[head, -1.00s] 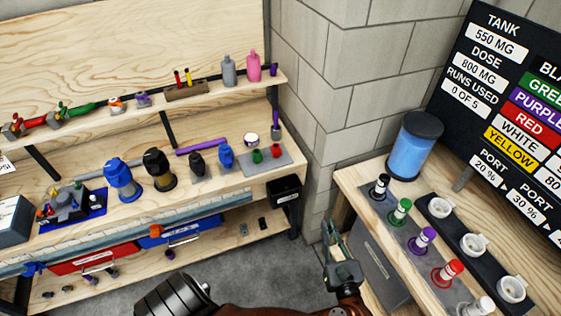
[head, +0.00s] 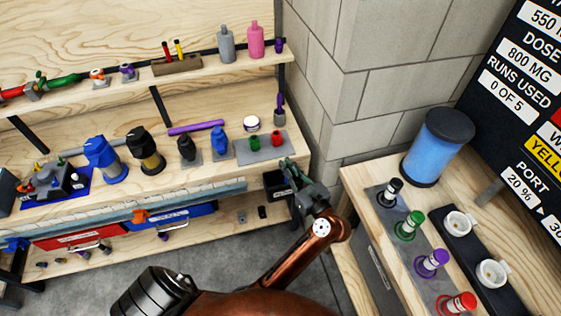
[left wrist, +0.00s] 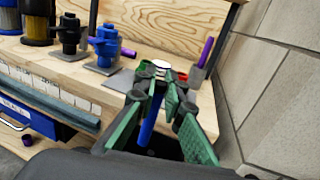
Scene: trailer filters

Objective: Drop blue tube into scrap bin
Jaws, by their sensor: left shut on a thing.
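My left gripper (head: 296,176) is at the right end of the workbench, close to the small black bin (head: 272,181) on the bench's front side. The bin is partly hidden behind the gripper. In the left wrist view the green-padded fingers (left wrist: 158,112) are around a thin blue tube (left wrist: 147,127), which hangs down between them. The dark bin interior (left wrist: 166,147) shows below and behind the tube. I cannot tell whether the tube's lower end is inside the bin. The tube is not clear in the head view. My right gripper is not in view.
The workbench (head: 75,222) holds blue and black filters and a grey mat (head: 258,149) near its right end. A concrete block wall (head: 360,100) stands close on the right. A side table (head: 357,188) carries a blue tank (head: 437,150) and several coloured plugs.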

